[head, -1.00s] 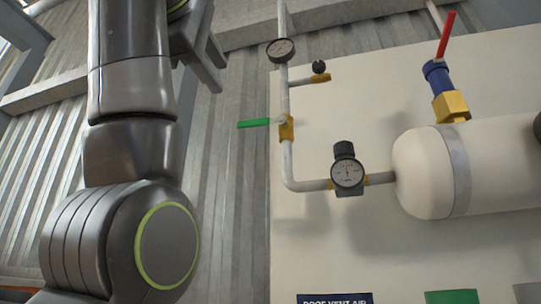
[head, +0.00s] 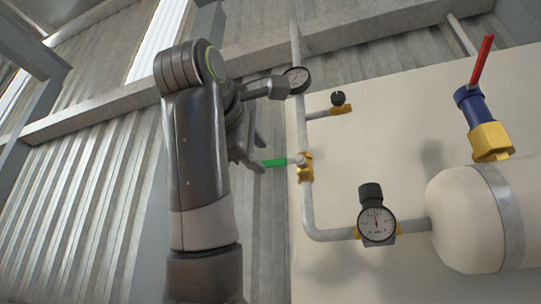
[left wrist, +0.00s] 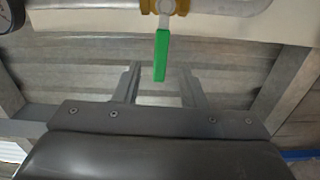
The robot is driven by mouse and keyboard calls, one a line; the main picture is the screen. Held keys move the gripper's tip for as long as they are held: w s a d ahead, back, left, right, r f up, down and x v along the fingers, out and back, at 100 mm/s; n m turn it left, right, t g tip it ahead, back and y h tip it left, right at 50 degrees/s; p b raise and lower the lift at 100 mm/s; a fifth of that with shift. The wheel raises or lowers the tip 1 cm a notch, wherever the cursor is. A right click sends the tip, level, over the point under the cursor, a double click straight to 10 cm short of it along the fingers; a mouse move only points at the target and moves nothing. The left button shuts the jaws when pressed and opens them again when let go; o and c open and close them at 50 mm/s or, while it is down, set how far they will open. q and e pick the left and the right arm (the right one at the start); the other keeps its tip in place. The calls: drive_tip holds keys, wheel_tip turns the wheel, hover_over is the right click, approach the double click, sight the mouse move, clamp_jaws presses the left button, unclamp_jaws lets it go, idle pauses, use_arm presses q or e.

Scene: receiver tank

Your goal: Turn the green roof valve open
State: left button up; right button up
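The green valve handle (head: 275,163) sticks out to the left from a brass valve body (head: 305,167) on the vertical grey pipe. My left gripper (head: 257,152) is beside the handle's free end in the head view. In the left wrist view, the gripper (left wrist: 160,78) is open, with one finger on each side of the green handle (left wrist: 161,50). The handle's tip lies between the fingers with gaps on both sides, and no touch shows. My right gripper is in neither view.
A round gauge (head: 297,80) and a small black-knobbed fitting (head: 340,100) are above the valve. A lower gauge (head: 376,222), a white tank (head: 465,215) and a red-handled blue valve (head: 482,68) are to the right. A corrugated wall (head: 80,190) is behind my arm.

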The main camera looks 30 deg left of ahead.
sight(266, 162)
use_arm(q)
drive_tip(key=p+x, duration=0.4)
drive_tip(key=shift+w+r, duration=0.15)
drive_tip(key=shift+w, duration=0.1)
drive_tip(key=shift+p+x, duration=0.4)
drive_tip(key=shift+x, duration=0.95)
drive_tip(key=shift+c, duration=0.3)
drive_tip(key=shift+s, duration=0.1)
clamp_jaws()
